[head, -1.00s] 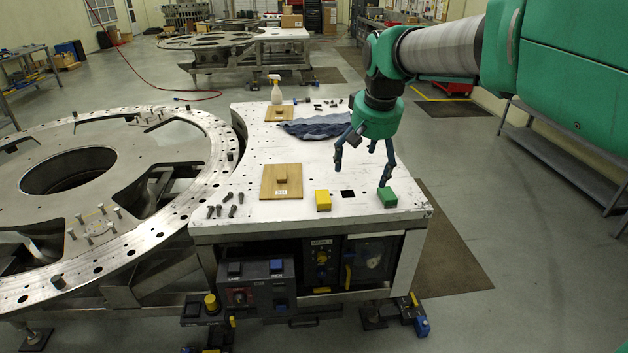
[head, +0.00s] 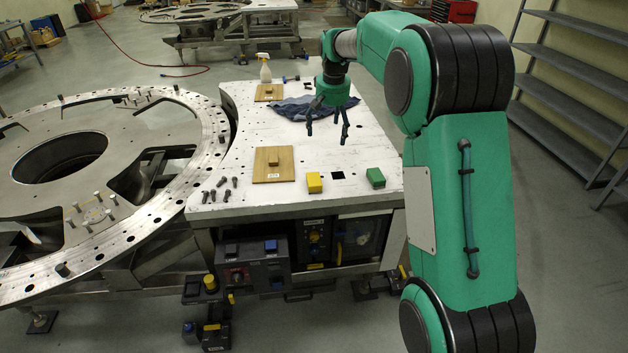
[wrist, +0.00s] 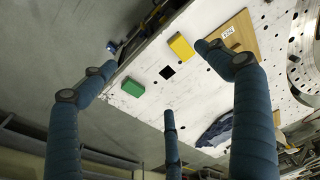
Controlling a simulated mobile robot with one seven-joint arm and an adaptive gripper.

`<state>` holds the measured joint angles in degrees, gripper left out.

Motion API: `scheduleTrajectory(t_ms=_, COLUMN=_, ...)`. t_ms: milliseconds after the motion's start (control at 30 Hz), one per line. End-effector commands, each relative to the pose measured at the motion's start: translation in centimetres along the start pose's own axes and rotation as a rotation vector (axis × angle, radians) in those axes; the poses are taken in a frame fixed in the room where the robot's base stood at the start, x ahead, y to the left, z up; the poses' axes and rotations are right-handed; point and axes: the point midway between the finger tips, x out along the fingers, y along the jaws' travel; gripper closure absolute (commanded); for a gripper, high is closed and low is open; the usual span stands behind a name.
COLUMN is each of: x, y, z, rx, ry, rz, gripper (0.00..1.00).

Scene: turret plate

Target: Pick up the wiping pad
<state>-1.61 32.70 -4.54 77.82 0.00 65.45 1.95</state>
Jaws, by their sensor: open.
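A yellow block (head: 314,182) and a green block (head: 375,177) lie near the front edge of the white table; either could be the wiping pad, and I cannot tell which. In the wrist view the yellow block (wrist: 181,46) and the green block (wrist: 132,87) are both unobstructed. My gripper (head: 327,134) is open and empty, above the table and behind both blocks, with its fingers spread downward. Its spread fingers also show in the wrist view (wrist: 156,75). It touches neither block.
A crumpled blue cloth (head: 292,109) lies behind my gripper. A wooden board (head: 273,174) with a small block is left of the yellow block, beside several bolts (head: 220,189). A spray bottle (head: 264,68) stands at the back.

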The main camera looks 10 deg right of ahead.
Motion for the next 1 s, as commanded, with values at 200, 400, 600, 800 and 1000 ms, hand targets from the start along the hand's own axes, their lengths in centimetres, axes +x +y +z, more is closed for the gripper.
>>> scheduleTrajectory(t_ms=200, x=3.6, y=-0.4, z=-3.8, rx=0.0, ry=-0.033, rz=0.001, gripper=0.11)
scheduleTrajectory(t_ms=400, x=7.4, y=-0.7, z=-6.5, rx=0.0, ry=-0.062, rz=0.002, gripper=0.11)
scheduleTrajectory(t_ms=600, x=11.5, y=-1.0, z=-8.7, rx=0.001, ry=-0.091, rz=0.003, gripper=0.11)
scheduleTrajectory(t_ms=800, x=15.8, y=-1.4, z=-10.4, rx=0.001, ry=-0.118, rz=0.004, gripper=0.11)
scheduleTrajectory(t_ms=1000, x=19.2, y=-1.6, z=-11.3, rx=0.001, ry=-0.14, rz=0.005, gripper=0.11)
